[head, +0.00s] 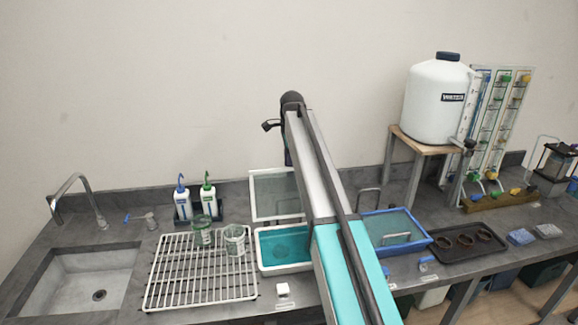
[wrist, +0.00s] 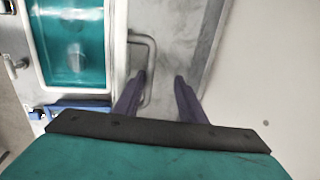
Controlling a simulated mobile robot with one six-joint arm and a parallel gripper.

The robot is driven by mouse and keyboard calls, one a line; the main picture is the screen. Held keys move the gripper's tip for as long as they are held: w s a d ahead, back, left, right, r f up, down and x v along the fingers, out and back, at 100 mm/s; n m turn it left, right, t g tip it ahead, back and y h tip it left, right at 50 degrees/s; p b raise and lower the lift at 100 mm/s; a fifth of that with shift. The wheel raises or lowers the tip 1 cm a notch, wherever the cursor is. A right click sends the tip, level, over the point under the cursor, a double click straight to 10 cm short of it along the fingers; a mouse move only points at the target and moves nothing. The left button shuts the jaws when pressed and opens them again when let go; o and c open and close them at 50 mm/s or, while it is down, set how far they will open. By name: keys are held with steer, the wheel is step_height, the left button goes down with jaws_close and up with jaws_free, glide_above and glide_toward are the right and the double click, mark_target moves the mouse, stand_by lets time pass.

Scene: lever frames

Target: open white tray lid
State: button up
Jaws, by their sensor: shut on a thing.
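The white tray (head: 262,262) sits on the counter left of my arm with teal liquid in it. Its white-framed clear lid (head: 253,195) stands raised steeply at the tray's back side. In the wrist view the tray's teal inside (wrist: 72,45) shows at the upper left. A metal loop handle (wrist: 140,38) sticks out beside the white frame toward the wall. In the head view my arm hides part of the tray and the lid's right side.
A blue-framed tray (head: 405,222) stands just right of my arm. A white drying rack (head: 190,285) with glass beakers lies to the left, near the sink (head: 95,280). The wall (wrist: 270,70) is close behind.

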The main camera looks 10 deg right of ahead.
step_height(320, 180, up, 13)
steer(key=s+b, duration=0.2)
steer(key=b, duration=0.1)
steer(key=shift+s+b, duration=0.3)
steer(key=shift+b, duration=0.05)
stand_by(0.4)
